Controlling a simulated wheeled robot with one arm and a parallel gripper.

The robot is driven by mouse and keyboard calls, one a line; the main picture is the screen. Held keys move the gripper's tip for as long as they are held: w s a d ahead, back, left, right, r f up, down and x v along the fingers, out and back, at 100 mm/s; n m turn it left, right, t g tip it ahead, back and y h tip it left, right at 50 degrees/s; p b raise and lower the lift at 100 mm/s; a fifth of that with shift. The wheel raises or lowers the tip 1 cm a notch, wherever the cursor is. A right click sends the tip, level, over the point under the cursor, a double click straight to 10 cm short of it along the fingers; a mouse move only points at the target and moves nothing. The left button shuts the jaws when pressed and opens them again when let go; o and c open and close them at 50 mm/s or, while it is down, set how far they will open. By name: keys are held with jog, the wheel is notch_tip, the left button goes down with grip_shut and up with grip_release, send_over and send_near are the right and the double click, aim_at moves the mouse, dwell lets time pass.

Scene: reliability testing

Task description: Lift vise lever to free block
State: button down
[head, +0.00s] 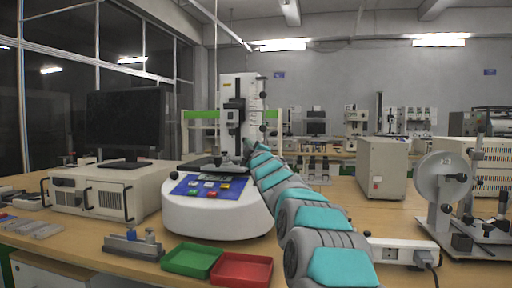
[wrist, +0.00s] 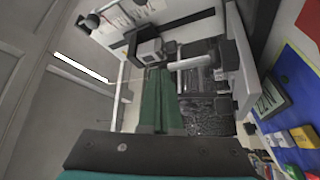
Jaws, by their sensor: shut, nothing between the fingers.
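A white upright test machine (head: 229,100) stands on a round white base (head: 215,218). My gripper (head: 247,148) is at the machine's lower right in the head view, small and dark there. In the wrist view, my gripper (wrist: 157,72) has its green fingers together and empty. A pale horizontal bar (wrist: 195,62), possibly the lever, runs from near the fingertips to a grey cylinder. I cannot tell whether the fingers touch it. A dark ridged plate (wrist: 197,90) lies behind the fingers. I cannot make out a clamped block.
A blue mat (head: 183,188) on the base carries several small coloured pieces. Green (head: 192,260) and red (head: 242,269) trays sit at the front edge. A monitor (head: 126,122) stands left, and a wheel device (head: 443,183) stands right.

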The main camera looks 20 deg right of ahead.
jog(key=shift+w+a+r, duration=0.1)
jog(key=shift+w+a, duration=0.1)
jog(key=shift+a, duration=0.05)
dwell(0.6)
